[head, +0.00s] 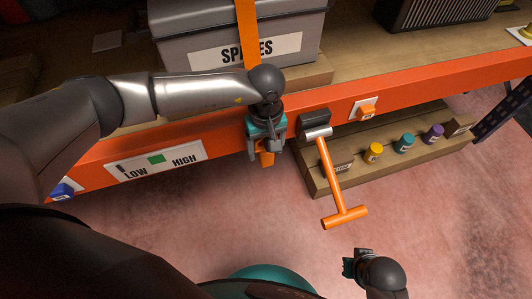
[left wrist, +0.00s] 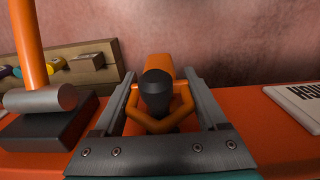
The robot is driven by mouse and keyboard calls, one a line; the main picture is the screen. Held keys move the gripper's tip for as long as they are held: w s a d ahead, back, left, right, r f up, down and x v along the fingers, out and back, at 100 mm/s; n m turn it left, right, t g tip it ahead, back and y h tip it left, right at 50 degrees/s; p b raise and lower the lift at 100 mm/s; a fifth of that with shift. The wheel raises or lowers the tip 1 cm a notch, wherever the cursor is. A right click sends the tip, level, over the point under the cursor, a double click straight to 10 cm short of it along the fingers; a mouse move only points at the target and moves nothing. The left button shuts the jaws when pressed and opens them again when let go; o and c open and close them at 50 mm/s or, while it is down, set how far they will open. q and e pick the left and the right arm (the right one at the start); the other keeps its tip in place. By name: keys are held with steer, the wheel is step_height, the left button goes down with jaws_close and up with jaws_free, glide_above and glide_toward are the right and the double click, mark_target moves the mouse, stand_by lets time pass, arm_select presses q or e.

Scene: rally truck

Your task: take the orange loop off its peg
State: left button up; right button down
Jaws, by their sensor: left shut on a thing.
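The orange loop (left wrist: 181,112) shows in the left wrist view as a ring around a dark, round-ended peg (left wrist: 157,88). An orange tab (left wrist: 160,67) sticks out beyond the ring. In the head view only a bit of orange (head: 265,158) shows below my left gripper (head: 265,148), and the peg is hidden. My left gripper's fingers, either side of the loop in the left wrist view (left wrist: 161,84), are shut on it. My right gripper (head: 357,264) is low at the right in the head view, away from the shelf; its jaw opening is unclear.
An orange T-handle (head: 330,175) hangs from a dark block (head: 314,120) just right of my left gripper. A grey SPARES box (head: 185,50) sits above on the shelf. A lower wooden rack (head: 318,185) holds several coloured knobs. The floor in front is clear.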

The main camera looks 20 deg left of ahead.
arm_select(q)
steer(key=shift+c, duration=1.1)
steer(key=shift+r, duration=0.1)
steer(key=shift+r, duration=0.1)
steer(key=shift+r+p, duration=0.4)
steer(key=shift+s+d+p, duration=0.5)
steer(key=shift+s+d, duration=0.4)
steer(key=shift+s, duration=0.45)
steer(key=shift+s+d+p, duration=0.5)
steer(key=shift+s+d, duration=0.45)
steer(key=shift+s, duration=0.35)
steer(key=shift+s+d+p, duration=0.5)
steer(key=shift+s+d, duration=0.4)
steer(key=shift+s, duration=0.45)
